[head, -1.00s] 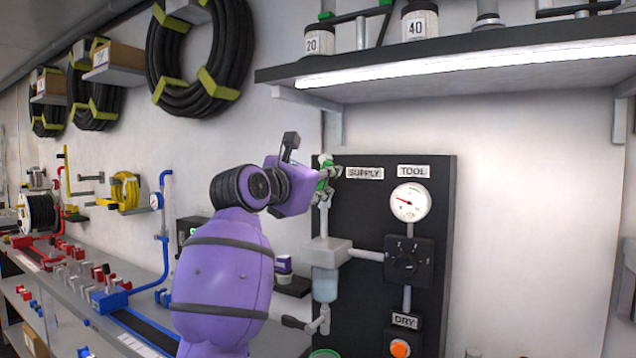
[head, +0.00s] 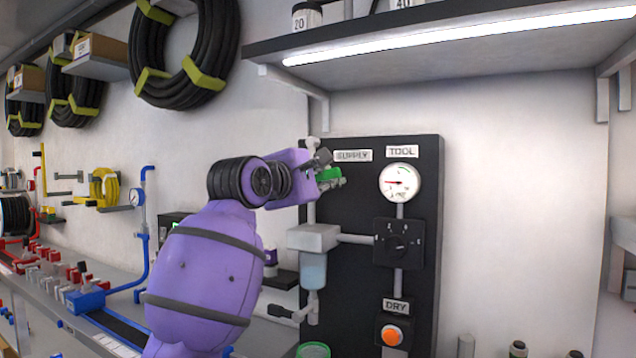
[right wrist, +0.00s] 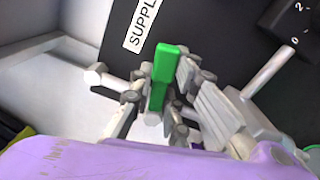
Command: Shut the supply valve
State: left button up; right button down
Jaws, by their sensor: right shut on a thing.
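The green supply valve handle (head: 330,174) is beside the SUPPLY label (head: 353,155) at the upper left of the black panel. It points sideways to the right, across the line of the vertical pipe below it. My right gripper (head: 321,168) is shut on this handle. In the right wrist view, the green handle (right wrist: 164,66) stands between the two grey fingers of my right gripper (right wrist: 158,92), and the SUPPLY label (right wrist: 141,24) shows beyond. The valve body is mostly hidden by the gripper. My left gripper is not in view.
Below the valve are a filter bowl (head: 313,270) and a drain lever (head: 281,311). A TOOL gauge (head: 399,183), a black knob (head: 397,243) and an orange button (head: 392,335) sit right on the panel. A shelf (head: 450,35) overhangs above. The wall right of the panel is clear.

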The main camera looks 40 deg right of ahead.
jog(key=shift+s+f+m+b, duration=0.1)
jog(key=shift+f+m+b, duration=0.7)
jog(key=shift+m, duration=0.4)
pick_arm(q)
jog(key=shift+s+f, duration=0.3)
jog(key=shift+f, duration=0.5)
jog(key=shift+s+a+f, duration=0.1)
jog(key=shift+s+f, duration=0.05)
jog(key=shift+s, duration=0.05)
pick_arm(e)
jog(key=c, duration=1.6)
grip_release()
jog(key=shift+r+m, duration=0.1)
jog(key=shift+m, duration=0.2)
jog(key=shift+c, duration=0.2)
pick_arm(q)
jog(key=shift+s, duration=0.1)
pick_arm(e)
jog(key=shift+r, duration=0.1)
jog(key=shift+s+a, duration=0.1)
jog(key=shift+a, duration=0.15)
jog(key=v, duration=1.1)
jog(key=shift+a, duration=0.15)
jog(key=shift+s, duration=0.1)
